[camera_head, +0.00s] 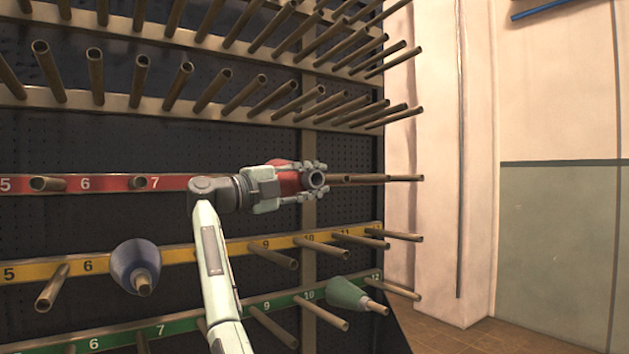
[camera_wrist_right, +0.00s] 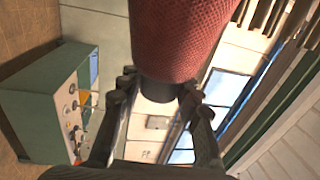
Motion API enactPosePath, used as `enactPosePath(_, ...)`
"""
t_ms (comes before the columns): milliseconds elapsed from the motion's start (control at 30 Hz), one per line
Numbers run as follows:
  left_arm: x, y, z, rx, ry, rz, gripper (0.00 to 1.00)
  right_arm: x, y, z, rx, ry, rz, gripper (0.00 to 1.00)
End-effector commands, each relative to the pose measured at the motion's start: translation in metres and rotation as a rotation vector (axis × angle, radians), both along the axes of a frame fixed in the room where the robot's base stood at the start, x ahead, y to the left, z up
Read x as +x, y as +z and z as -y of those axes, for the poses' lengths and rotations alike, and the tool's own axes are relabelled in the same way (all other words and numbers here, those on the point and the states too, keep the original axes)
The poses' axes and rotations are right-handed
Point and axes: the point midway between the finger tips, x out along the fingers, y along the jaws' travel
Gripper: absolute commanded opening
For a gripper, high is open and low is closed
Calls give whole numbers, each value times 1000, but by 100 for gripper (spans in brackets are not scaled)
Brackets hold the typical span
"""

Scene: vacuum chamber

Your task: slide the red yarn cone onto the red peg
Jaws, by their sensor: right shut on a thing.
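The red yarn cone (camera_head: 288,182) is held in my right gripper (camera_head: 315,180), in front of the red strip (camera_head: 108,183). The cone and gripper hide part of the strip, and I cannot tell whether a peg is inside the cone.
A yellow strip (camera_head: 215,251) below carries a blue cone (camera_head: 135,262) on a peg. A green strip (camera_head: 230,313) carries a green cone (camera_head: 345,294). Rows of bare pegs stick out above. A pale wall (camera_head: 555,90) and open floor lie to the right.

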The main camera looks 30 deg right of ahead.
Motion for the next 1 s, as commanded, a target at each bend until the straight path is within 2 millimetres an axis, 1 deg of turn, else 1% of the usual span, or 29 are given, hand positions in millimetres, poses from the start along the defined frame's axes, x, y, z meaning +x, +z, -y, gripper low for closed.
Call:
enactPosePath(267,0,0,0,0,0,0,88,1,3,0,-3,-1,3,0)
enactPosePath(1000,0,0,0,0,0,0,88,30,2,-2,-3,0,3,0)
